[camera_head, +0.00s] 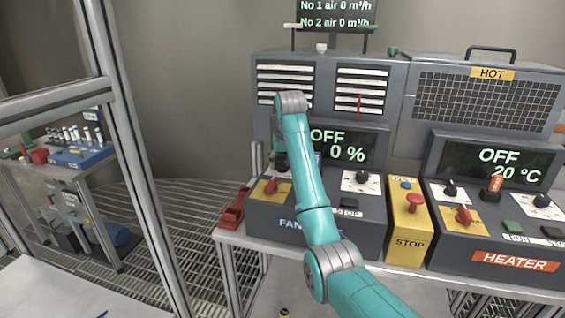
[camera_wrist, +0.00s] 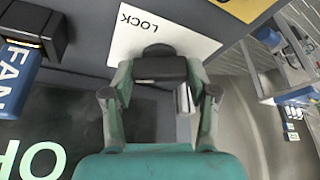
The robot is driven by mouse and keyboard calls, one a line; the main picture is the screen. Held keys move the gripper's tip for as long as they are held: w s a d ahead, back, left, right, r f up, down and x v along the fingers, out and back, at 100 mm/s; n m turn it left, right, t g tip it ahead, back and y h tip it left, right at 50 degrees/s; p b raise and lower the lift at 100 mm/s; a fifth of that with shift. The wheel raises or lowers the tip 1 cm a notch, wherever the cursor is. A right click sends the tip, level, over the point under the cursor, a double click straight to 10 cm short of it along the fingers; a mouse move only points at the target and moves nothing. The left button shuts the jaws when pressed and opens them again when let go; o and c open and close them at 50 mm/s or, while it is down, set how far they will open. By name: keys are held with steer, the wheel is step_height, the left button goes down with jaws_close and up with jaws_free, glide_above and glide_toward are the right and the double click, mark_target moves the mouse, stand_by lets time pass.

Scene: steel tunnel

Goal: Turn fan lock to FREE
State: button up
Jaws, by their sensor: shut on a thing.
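The fan lock is a black knob (camera_wrist: 158,66) on a white plate (camera_wrist: 135,35) marked LOCK in the wrist view. My gripper (camera_wrist: 160,75) is shut on this knob, one finger on each side. Any FREE mark on the plate is not seen, and the knob's exact angle is hard to tell between the fingers.
A blue FAN tag (camera_wrist: 14,75) and a black switch (camera_wrist: 32,27) are beside the lock. A red knob (camera_head: 271,187) on yellow, a dark knob (camera_head: 362,176) on white, a yellow STOP box (camera_head: 408,240) and the heater unit (camera_head: 505,245) are close by.

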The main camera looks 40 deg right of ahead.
steer(key=n+y, duration=0.1)
steer(key=n, duration=0.2)
steer(key=n+y, duration=0.1)
steer(key=n, duration=0.2)
steer(key=shift+d+y, duration=0.15)
steer(key=shift+y, duration=0.15)
steer(key=n+y, duration=0.1)
steer(key=n, duration=0.2)
steer(key=n+y, duration=0.1)
steer(key=n, duration=0.2)
steer(key=shift+d+g, duration=0.1)
steer(key=shift+g, duration=0.3)
steer(key=shift+n, duration=0.3)
steer(key=o, duration=1.2)
steer(key=shift+c, duration=0.2)
